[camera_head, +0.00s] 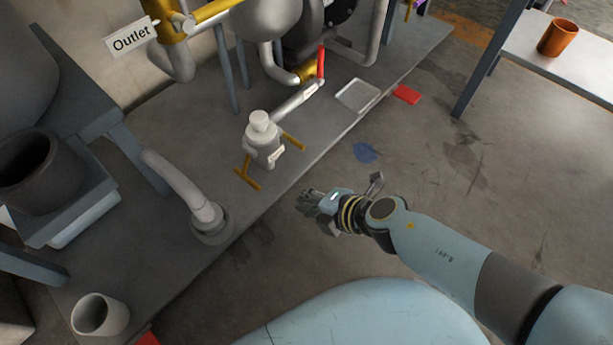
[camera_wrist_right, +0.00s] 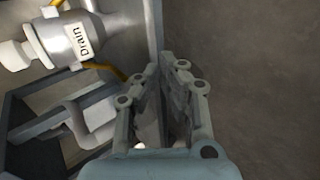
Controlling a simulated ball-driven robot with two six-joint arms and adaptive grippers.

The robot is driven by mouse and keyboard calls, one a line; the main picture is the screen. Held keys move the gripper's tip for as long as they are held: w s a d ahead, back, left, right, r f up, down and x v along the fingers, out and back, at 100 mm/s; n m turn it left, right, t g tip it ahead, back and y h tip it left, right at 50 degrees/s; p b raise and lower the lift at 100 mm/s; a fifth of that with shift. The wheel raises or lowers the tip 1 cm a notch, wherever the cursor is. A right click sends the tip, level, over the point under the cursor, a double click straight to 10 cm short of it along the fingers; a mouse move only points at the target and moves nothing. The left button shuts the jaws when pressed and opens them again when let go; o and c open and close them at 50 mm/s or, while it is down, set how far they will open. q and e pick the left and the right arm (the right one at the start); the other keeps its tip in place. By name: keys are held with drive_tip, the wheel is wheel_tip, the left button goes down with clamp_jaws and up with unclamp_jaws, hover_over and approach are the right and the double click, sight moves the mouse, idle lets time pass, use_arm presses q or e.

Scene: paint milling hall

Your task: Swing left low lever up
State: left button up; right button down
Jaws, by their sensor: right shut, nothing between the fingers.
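A pale drain valve body (camera_head: 262,148) with a white cap stands low by the plinth edge in the head view. A yellow lever (camera_head: 247,180) sticks out low on its left side, pointing down toward the floor. A second yellow lever (camera_head: 293,141) is on its right. In the right wrist view the valve (camera_wrist_right: 72,38) carries a "Drain" label, with a thin yellow lever (camera_wrist_right: 103,69) beneath it. My right gripper (camera_head: 306,200) is to the right of the left lever, apart from it, over the floor. Its fingers (camera_wrist_right: 160,68) are closed and empty. My left gripper is out of view.
A grey bent pipe (camera_head: 188,187) rises left of the valve. A red-handled lever (camera_head: 321,62) and a flat tray (camera_head: 357,95) are farther back. A dark pot (camera_head: 30,165) and a white cup (camera_head: 100,315) stand at left.

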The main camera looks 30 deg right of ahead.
sight(272, 190)
drive_tip(key=w+a, duration=0.1)
drive_tip(key=w, duration=0.4)
drive_tip(key=w+a+p, duration=0.1)
drive_tip(key=w, duration=0.1)
drive_tip(key=shift+w+a, duration=0.3)
drive_tip(key=shift+a, duration=0.05)
drive_tip(key=shift+w+a, duration=0.2)
drive_tip(key=shift+w, duration=0.3)
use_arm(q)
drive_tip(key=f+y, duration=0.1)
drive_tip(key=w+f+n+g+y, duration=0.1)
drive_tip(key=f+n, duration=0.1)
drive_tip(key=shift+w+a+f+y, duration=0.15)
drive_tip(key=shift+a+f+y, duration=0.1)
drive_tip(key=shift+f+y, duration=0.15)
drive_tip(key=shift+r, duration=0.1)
use_arm(e)
drive_tip(key=shift+a, duration=0.15)
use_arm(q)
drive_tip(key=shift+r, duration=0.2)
use_arm(e)
drive_tip(key=shift+s+a+f, duration=0.1)
drive_tip(key=shift+s+a, duration=0.2)
drive_tip(key=shift+a, duration=0.25)
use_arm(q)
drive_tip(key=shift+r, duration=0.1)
